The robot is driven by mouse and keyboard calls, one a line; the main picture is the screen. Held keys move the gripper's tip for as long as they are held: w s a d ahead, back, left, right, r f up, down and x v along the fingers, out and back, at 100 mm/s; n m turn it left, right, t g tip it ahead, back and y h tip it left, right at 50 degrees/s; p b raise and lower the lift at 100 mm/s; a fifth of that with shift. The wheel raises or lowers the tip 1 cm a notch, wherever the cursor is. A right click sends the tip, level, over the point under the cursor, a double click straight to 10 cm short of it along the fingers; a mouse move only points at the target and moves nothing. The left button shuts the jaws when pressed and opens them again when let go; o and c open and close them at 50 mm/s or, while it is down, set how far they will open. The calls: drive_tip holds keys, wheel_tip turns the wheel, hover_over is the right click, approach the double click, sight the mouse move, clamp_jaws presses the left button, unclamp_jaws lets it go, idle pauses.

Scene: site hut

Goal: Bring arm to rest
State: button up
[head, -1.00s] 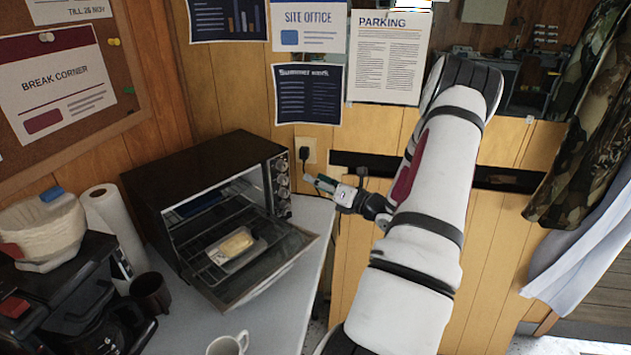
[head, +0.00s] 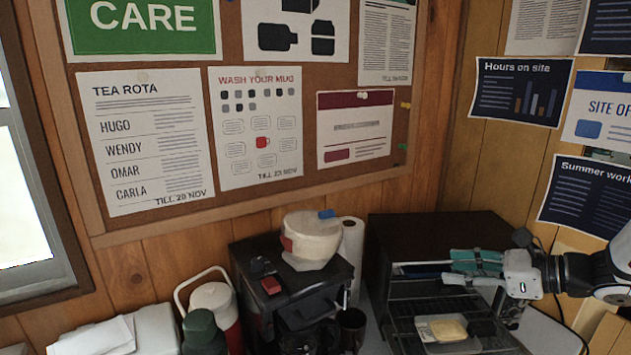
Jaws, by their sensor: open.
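My gripper (head: 452,268) is at the lower right of the head view, with my arm reaching in from the right edge. Its two teal fingers point left and are apart, with nothing seen between them. It shows in front of the dark toaster oven (head: 430,232) and hides part of its opening. The oven door is down. A tray (head: 425,335) with a pale yellow item (head: 448,330) lies in the oven's open front, below my gripper in the picture. I cannot tell how far the fingers are from the oven.
Left of the oven stand a black coffee maker (head: 305,300) with paper filters (head: 312,238) on top, a paper towel roll (head: 352,255) and a dark mug (head: 351,325). A red and white flask (head: 213,300) stands further left. A pinboard (head: 250,50) hangs above.

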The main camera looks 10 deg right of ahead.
drive_tip(key=s+a+r+n+g+h, duration=0.1)
drive_tip(key=s+a+r+n+g, duration=0.1)
drive_tip(key=s+a+n+g, duration=0.45)
drive_tip(key=s+a+r+n+g+h, duration=0.1)
drive_tip(key=s+a+r+n, duration=0.15)
drive_tip(key=a+n, duration=0.55)
drive_tip(key=s+a+r+n+h, duration=0.1)
drive_tip(key=s+n+h, duration=0.2)
drive_tip(key=s+n, duration=0.3)
drive_tip(key=s+a+r+n+t+h, duration=0.1)
drive_tip(key=s+r+n+h, duration=0.1)
drive_tip(key=s+n+h, duration=0.2)
drive_tip(key=s+n, duration=0.2)
drive_tip(key=s, duration=0.1)
drive_tip(key=shift+s+a+r, duration=0.25)
drive_tip(key=shift+s+a, duration=0.1)
drive_tip(key=shift+d+n+t, duration=0.1)
drive_tip(key=shift+n+t, duration=0.15)
